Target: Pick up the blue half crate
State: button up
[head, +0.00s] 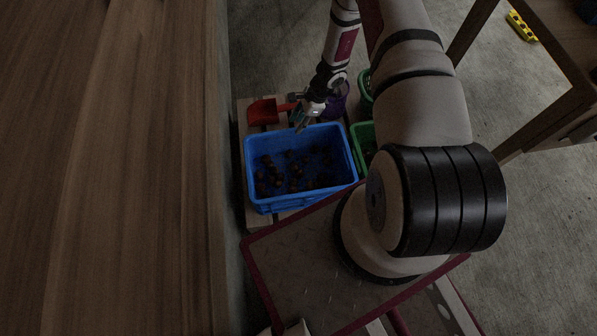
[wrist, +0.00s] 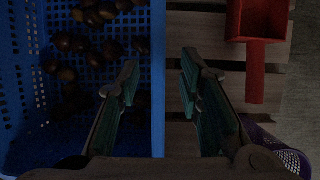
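The blue half crate (head: 256,190) stands on a wooden pallet in the head view, with several brown chestnuts on its floor. In the wrist view the crate's blue wall (wrist: 158,80) runs between my two fingers. My gripper (head: 300,127) is at the crate's far rim in the head view. In the wrist view my gripper (wrist: 158,85) is open, with one finger over the inside of the crate and the other outside it. A gap shows between each finger and the wall. I cannot tell how far the fingertips reach below the rim.
A red scoop (head: 263,112) lies on the pallet beyond the crate, and also shows in the wrist view (wrist: 262,20). A purple basket (head: 337,104) and green crates (head: 361,134) stand to the right. A wooden wall or board (head: 110,170) closes the left side.

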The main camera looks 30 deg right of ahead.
jog(key=b+x, duration=0.3)
jog(key=x, duration=0.6)
jog(key=shift+w+a+f, duration=0.1)
jog(key=shift+f, duration=0.2)
jog(key=shift+c, duration=0.5)
grip_shut()
jog(key=shift+r, duration=0.1)
